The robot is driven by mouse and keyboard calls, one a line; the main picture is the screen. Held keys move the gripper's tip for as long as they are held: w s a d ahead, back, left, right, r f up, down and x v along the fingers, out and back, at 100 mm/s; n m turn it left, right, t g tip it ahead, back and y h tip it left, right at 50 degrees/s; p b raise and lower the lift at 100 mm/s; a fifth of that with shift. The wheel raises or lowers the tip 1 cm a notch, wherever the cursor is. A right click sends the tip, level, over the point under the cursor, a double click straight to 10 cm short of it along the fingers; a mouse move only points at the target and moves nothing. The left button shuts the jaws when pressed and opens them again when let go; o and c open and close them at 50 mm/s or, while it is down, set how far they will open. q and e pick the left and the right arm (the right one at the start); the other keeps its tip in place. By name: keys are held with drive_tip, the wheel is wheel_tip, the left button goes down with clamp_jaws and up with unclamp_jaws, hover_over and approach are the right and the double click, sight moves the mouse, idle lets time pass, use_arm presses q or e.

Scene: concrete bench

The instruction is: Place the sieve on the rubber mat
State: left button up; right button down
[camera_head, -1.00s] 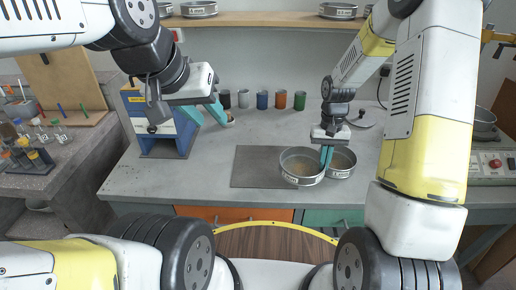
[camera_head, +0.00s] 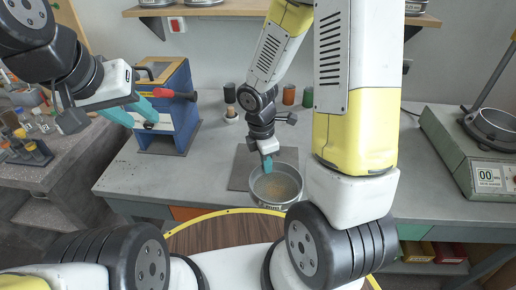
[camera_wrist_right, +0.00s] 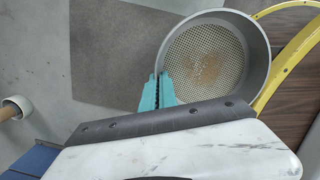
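The sieve (camera_head: 275,187), a round grey metal ring with a mesh bottom and brownish grains, sits over the front right part of the dark rubber mat (camera_head: 239,172). In the right wrist view the sieve (camera_wrist_right: 214,56) overlaps the mat's (camera_wrist_right: 120,50) corner; I cannot tell whether it touches it. My right gripper (camera_head: 267,164) is at the sieve's back left rim, its teal fingers (camera_wrist_right: 158,92) close together on the rim. My left gripper (camera_head: 141,107) is open, its teal fingers apart in front of the blue device.
The blue device (camera_head: 168,115) with a red-handled lever (camera_head: 178,95) stands at the bench's left. Several coloured cups (camera_head: 289,94) line the back. A grey scale unit (camera_head: 480,160) stands at right. Bench (camera_head: 130,175) left of the mat is clear. My right arm hides bench on the right.

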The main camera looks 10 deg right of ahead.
drive_tip(key=shift+s+a+n, duration=0.1)
drive_tip(key=shift+s+n, duration=0.25)
drive_tip(key=shift+n, duration=0.35)
drive_tip(key=shift+w+n, duration=0.15)
drive_tip(key=shift+n, duration=0.15)
hover_over(257, 154)
drive_tip(key=shift+a+f, duration=0.2)
drive_tip(key=shift+f, duration=2.3)
drive_tip(key=shift+f, duration=0.1)
drive_tip(key=c, duration=2)
unclamp_jaws()
drive_tip(key=o, duration=0.3)
